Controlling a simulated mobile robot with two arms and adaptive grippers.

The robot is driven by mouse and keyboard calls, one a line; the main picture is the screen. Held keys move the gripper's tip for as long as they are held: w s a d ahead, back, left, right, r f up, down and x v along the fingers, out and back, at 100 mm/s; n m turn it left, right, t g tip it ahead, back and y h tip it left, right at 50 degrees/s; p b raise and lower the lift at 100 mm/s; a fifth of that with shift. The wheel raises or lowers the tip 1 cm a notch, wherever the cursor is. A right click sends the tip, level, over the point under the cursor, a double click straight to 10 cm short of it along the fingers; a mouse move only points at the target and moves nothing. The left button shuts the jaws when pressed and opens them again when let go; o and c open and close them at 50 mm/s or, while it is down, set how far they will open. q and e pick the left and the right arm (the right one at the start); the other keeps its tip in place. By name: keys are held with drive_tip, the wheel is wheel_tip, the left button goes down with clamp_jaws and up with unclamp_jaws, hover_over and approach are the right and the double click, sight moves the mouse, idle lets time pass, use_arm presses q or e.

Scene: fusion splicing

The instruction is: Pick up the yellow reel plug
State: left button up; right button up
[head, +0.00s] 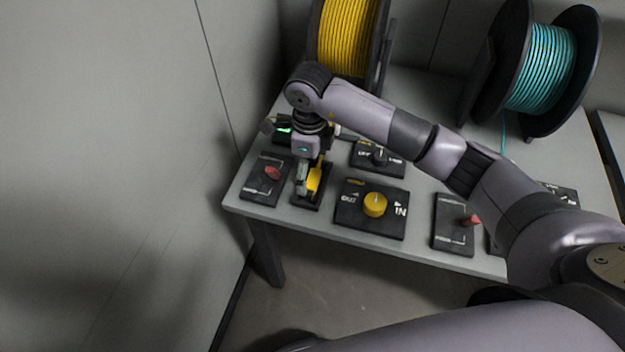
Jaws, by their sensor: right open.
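The yellow reel plug (316,178) stands in a narrow black holder (312,201) near the front left of the grey table. My right gripper (307,186) points down right at the plug, with its fingers open. One finger shows on the plug's left side; the other is hard to make out. The gripper hides part of the plug, and I cannot tell whether they touch. My left gripper is not in view.
A panel with a red lever (272,173) sits close left, and a panel with a yellow knob (375,204) close right. Yellow (347,38) and teal (541,82) cable reels stand behind. Another red-lever panel (467,221) is further right. A wall borders the left.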

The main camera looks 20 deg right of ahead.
sight(312, 180)
drive_tip(key=f, duration=0.2)
drive_tip(key=f+p, duration=0.1)
drive_tip(key=shift+w+d+f, duration=0.15)
drive_tip(key=shift+d+f, duration=0.15)
drive_tip(key=shift+f, duration=0.6)
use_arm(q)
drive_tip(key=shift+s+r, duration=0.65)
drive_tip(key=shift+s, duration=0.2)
use_arm(e)
drive_tip(key=shift+c, duration=0.6)
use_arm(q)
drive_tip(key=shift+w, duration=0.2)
use_arm(e)
drive_tip(key=c, duration=1.2)
